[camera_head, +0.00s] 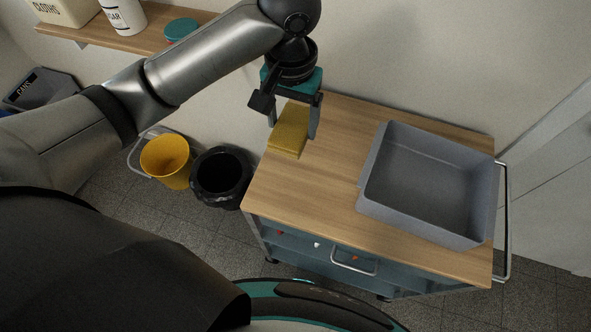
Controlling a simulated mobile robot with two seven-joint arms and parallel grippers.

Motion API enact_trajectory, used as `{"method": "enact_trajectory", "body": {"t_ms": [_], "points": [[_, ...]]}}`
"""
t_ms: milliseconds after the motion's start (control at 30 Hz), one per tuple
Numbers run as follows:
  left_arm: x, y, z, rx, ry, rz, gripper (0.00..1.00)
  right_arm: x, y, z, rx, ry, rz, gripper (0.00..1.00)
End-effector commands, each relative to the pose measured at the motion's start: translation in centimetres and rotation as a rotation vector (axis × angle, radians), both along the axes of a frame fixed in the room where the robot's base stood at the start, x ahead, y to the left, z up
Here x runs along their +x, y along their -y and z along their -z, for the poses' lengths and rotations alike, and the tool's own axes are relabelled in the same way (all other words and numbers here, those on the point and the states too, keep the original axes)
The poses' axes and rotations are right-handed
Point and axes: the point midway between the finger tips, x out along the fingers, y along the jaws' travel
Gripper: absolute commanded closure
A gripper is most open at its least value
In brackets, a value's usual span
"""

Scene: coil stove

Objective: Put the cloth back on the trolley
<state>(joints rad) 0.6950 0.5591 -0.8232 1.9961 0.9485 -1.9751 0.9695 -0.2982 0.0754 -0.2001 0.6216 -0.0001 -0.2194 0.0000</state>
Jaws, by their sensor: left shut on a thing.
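The yellow cloth (287,138) looks like a thick folded block, at the far left corner of the trolley's wooden top (320,190). My left gripper (292,126) points down from above and is shut on the cloth, one finger on each side. The cloth appears over the trolley top, with its lower edge at or close to the wood; I cannot tell whether it touches. The gripper hides its upper part. My right gripper is not in view.
A grey tray (376,205) takes up the right part of the trolley top. The wood left of it is clear. A yellow bucket (166,160) and a black bin (221,178) stand on the floor at left. A wall shelf (130,33) with containers is at upper left.

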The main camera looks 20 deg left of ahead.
Motion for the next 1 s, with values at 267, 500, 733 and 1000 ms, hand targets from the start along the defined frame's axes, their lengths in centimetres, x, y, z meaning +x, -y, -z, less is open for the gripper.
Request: {"method": "enact_trajectory", "body": {"t_ms": [267,500,733,1000], "points": [[-1.1,1.3,-1.4,-0.003,-0.006,-0.012,0.73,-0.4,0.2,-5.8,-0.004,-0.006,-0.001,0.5],[-1.5,1.5,-0.9,0.0,-0.001,-0.02,0.73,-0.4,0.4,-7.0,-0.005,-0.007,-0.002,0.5],[-1.6,1.4,4.2,0.003,-0.005,-0.021,0.73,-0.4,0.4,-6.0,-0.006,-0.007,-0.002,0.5],[-1.6,1.4,11.4,0.002,-0.004,-0.021,0.73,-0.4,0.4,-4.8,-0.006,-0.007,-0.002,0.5]]}}
